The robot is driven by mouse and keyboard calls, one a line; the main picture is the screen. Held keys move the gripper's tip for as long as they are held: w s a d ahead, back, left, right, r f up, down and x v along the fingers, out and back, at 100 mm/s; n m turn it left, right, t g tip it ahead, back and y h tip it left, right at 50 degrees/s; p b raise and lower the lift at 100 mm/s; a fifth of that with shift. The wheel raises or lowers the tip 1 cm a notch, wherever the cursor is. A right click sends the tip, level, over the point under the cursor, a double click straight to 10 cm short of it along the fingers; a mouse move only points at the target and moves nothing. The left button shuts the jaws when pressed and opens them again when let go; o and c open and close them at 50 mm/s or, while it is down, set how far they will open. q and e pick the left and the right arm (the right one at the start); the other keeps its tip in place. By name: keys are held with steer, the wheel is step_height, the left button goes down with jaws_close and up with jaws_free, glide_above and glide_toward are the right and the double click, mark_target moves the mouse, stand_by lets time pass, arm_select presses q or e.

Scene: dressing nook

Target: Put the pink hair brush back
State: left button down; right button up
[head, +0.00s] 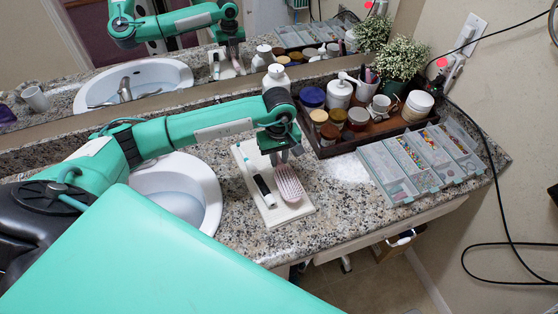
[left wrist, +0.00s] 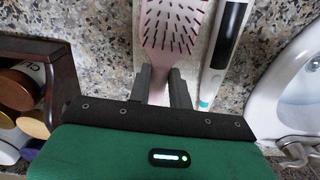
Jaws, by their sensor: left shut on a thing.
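The pink hair brush (head: 289,184) is over the right part of a small white tray (head: 296,211) on the granite counter, its bristle head toward the front. I cannot tell whether it touches the tray. My left gripper (head: 279,157) is shut on the brush's handle at the back. In the left wrist view the brush (left wrist: 172,28) extends ahead, bristles showing, its handle between the fingers (left wrist: 166,88). A black-and-white device (head: 264,190) with a teal end lies beside the brush on its left; it also shows in the left wrist view (left wrist: 226,45). My right gripper is not in view.
A dark wooden tray (head: 335,149) crowded with jars, bottles and a plant (head: 403,58) stands behind and to the right. Clear divided boxes (head: 410,163) sit further right. A white sink (head: 181,187) is to the left. A mirror runs along the back.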

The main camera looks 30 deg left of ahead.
arm_select(q)
step_height(320, 180, down, 2)
steer(key=shift+f, duration=0.1)
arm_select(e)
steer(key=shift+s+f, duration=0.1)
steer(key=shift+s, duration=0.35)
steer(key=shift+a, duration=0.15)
arm_select(q)
steer(key=shift+f, duration=0.2)
steer(key=c, duration=1.3)
jaws_free()
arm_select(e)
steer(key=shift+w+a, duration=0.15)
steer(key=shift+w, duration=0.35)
